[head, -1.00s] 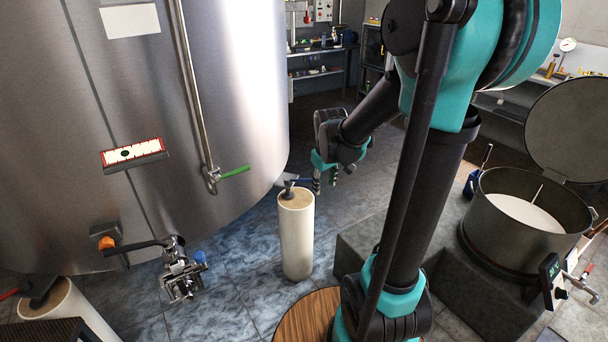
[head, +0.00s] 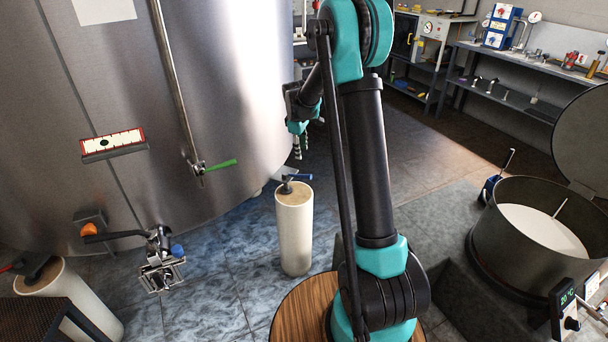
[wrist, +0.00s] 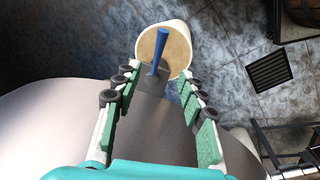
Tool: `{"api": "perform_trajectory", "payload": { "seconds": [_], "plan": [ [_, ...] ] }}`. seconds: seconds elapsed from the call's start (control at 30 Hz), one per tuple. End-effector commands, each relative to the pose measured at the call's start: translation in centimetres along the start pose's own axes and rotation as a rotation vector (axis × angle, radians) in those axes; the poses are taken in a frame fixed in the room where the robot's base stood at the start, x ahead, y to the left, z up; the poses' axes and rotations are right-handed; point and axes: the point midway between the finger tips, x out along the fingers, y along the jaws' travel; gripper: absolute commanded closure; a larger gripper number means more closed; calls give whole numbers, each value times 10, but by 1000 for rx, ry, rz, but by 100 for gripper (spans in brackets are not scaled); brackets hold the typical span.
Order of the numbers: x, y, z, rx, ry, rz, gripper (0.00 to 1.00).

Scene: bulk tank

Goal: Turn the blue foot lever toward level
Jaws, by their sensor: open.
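The blue foot lever (head: 298,177) sits at the top of a pale round post (head: 294,232) beside the steel tank (head: 190,110). In the wrist view the lever (wrist: 161,48) is a narrow blue bar over the post's tan top, joined to a grey plate. Its exact tilt is hard to judge. My gripper (head: 302,145) is open and empty, above and apart from the lever in the head view. In the wrist view the lever lies beyond the fingertips of my gripper (wrist: 158,84), between their lines.
A valve with a blue cap (head: 160,265) stands at the tank's lower front. A green-handled pipe valve (head: 215,166) hangs on the tank wall. An open round vat (head: 535,235) stands at right. Tiled floor is clear around the post. A floor grate (wrist: 270,70) shows in the wrist view.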

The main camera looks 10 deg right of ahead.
Motion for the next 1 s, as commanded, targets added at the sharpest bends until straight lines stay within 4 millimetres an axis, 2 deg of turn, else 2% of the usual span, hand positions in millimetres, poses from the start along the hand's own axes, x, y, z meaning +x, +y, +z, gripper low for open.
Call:
{"api": "perform_trajectory", "payload": {
  "seconds": [0.1,0.6,0.8,1.0],
  "plan": [
    [24,1,0,2,0,0,59],
    [120,0,0,2,1,0,59],
    [141,0,0,2,1,0,59],
    [148,0,0,2,1,0,59]
  ]
}}
